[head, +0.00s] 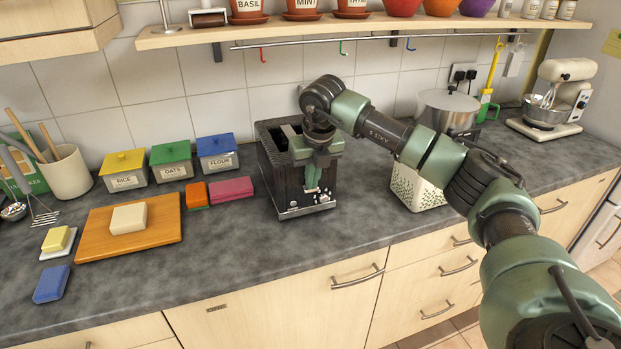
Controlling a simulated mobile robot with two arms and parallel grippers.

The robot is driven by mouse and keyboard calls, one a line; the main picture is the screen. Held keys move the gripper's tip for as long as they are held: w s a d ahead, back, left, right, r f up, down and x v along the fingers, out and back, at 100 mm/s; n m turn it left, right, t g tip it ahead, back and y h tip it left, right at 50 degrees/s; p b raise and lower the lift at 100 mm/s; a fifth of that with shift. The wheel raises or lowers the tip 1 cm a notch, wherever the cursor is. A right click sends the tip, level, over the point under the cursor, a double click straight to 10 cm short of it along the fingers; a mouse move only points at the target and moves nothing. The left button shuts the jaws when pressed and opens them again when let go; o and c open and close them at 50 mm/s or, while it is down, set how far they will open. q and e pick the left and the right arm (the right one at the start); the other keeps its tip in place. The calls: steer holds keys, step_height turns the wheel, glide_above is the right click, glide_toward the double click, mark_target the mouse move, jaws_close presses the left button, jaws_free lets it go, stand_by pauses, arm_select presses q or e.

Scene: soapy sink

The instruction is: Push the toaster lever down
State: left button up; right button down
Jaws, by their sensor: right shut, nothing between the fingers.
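A black toaster (278,165) stands on the dark grey counter, with slots in its top and small pale controls low on its front face. My right gripper (312,188) is shut and empty, pointing down at the toaster's front side. The gripper and wrist cover part of the front, and I cannot make out the lever behind them. Whether the fingertips touch the toaster is unclear. My left gripper is not in view.
Left of the toaster are a pink block (231,189), storage boxes (171,163) and a wooden board (128,237). A steel pot (447,108) and a stand mixer (560,95) stand right. A shelf (330,31) with pots hangs above. Counter in front of the toaster is clear.

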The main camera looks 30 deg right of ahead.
steer(key=shift+f, duration=0.7)
steer(key=shift+r, duration=0.2)
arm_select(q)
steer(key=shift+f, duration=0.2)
arm_select(e)
steer(key=s, duration=0.2)
steer(key=s+r, duration=0.1)
steer(key=shift+a, duration=0.35)
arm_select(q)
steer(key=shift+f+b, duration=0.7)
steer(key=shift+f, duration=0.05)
arm_select(e)
steer(key=v, duration=0.7)
steer(key=shift+r, duration=0.4)
steer(key=shift+a, duration=0.1)
